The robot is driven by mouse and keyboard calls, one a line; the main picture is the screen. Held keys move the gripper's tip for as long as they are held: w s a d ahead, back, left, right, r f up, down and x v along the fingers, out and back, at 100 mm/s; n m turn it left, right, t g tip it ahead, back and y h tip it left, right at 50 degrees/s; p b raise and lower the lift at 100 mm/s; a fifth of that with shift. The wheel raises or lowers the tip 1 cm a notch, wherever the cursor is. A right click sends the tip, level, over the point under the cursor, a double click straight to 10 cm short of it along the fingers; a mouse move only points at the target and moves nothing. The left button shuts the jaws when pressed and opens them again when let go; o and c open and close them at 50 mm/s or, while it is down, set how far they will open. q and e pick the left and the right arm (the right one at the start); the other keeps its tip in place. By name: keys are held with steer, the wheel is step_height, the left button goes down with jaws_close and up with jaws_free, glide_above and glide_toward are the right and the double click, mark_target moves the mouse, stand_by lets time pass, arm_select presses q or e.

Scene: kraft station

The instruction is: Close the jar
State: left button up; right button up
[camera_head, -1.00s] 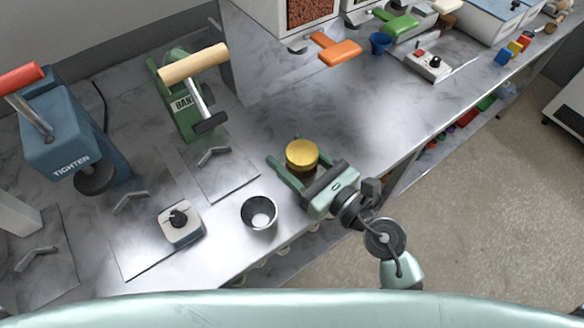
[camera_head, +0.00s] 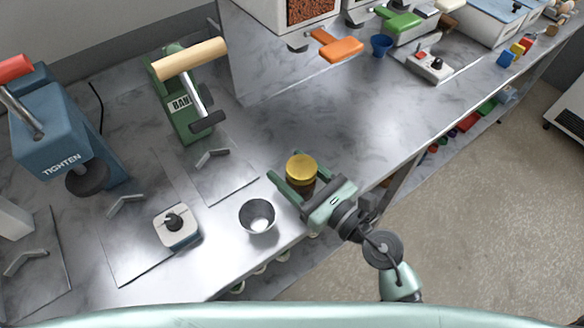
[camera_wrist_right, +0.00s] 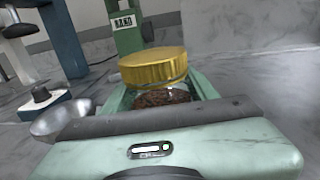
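The jar (camera_wrist_right: 165,97) is clear glass with dark brown contents and a gold lid (camera_head: 301,169) sitting on top. It stands upright between the fingers of my right gripper (camera_head: 297,180), near the front edge of the counter. In the right wrist view the green fingers of the right gripper (camera_wrist_right: 160,95) lie on both sides of the glass, below the lid, and seem to be shut on it. How tightly the lid sits cannot be told. The jar's base is hidden by the gripper. A blue press marked TIGHTEN (camera_head: 55,135) with a red handle stands at far left. My left gripper is out of view.
A metal bowl (camera_head: 257,214) stands close left of the gripper. A small white box with a black knob (camera_head: 177,226) is farther left. A green press (camera_head: 178,110) with a wooden handle stands behind. Dispensers line the back right. The counter (camera_head: 330,120) behind the jar is clear.

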mark_target(313, 189)
steer(key=o, duration=0.4)
steer(key=shift+c, duration=0.2)
steer(key=shift+r, duration=0.15)
steer(key=shift+s+d, duration=0.15)
steer(key=shift+d, duration=0.05)
steer(key=b+v, duration=0.4)
steer(key=v, duration=0.6)
steer(key=shift+s+d+b, duration=0.15)
steer(key=shift+s+b, duration=0.15)
steer(key=shift+b, duration=0.05)
steer(key=shift+s+d+r, duration=0.1)
steer(key=shift+s+d, duration=0.2)
